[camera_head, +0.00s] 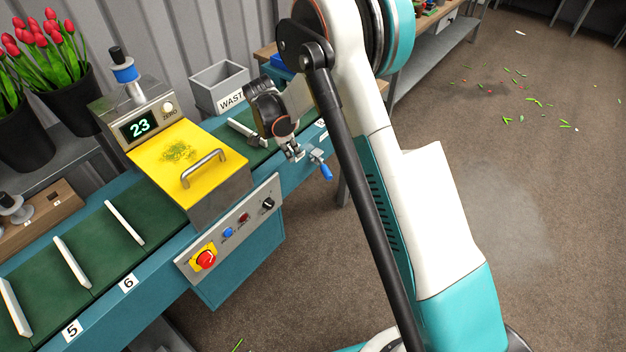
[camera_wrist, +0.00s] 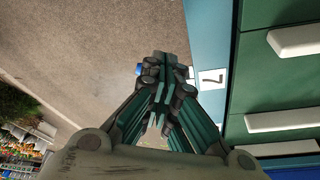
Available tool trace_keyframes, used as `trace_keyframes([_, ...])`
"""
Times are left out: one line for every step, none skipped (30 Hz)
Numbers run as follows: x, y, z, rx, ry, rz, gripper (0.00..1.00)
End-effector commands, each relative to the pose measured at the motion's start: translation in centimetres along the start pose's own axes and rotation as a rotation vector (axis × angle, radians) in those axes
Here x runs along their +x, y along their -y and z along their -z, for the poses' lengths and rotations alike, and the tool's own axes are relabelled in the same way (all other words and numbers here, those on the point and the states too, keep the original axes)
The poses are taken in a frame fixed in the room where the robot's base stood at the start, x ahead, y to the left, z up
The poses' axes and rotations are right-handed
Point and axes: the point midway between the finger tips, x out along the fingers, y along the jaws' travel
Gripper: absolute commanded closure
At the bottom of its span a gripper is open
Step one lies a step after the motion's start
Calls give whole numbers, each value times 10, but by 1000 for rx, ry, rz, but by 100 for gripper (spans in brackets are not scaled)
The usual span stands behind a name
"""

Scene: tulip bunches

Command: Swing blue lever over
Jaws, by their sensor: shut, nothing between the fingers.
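The blue lever (camera_head: 326,171) hangs on a small metal bracket on the front side of the conveyor, right of the control panel. Its blue grip points down and to the right. My gripper (camera_head: 295,153) is just left of the lever's bracket, with its tips close to it; I cannot tell whether they touch. In the wrist view my gripper (camera_wrist: 168,65) is shut and holds nothing. A bit of the blue lever (camera_wrist: 139,69) shows there beside the left side of the fingers; the rest of it is hidden behind them.
The teal conveyor (camera_head: 165,250) with green belt and white cleats runs alongside. A yellow-topped machine (camera_head: 165,155) reading 23 stands on it. A control panel (camera_head: 228,232) with a red button faces front. A grey waste bin (camera_head: 219,87) stands behind. Open floor lies right.

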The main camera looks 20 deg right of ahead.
Motion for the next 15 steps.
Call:
trace_keyframes([5, 2, -2, 11, -3, -4, 100])
trace_keyframes([7, 2, -3, 17, -4, -6, 100])
trace_keyframes([9, 2, -4, 23, -5, -9, 100])
trace_keyframes([11, 2, -4, 25, -6, -10, 100])
trace_keyframes([13, 2, -4, 26, -6, -10, 100])
trace_keyframes([17, 2, -4, 27, -6, -10, 100])
trace_keyframes([20, 2, -4, 27, -6, -10, 100])
trace_keyframes([24, 2, -4, 27, -6, -10, 100])
trace_keyframes([30, 2, -5, 27, -6, -10, 100])
trace_keyframes([35, 2, -5, 27, -6, -10, 100])
trace_keyframes([40, 2, -5, 26, -6, -10, 100])
trace_keyframes([48, 2, -5, 26, -6, -10, 100])
trace_keyframes([54, 2, -5, 26, -6, -10, 100])
trace_keyframes([61, 2, -5, 26, -6, -10, 100])
trace_keyframes([69, 1, -4, 26, -6, -10, 100])
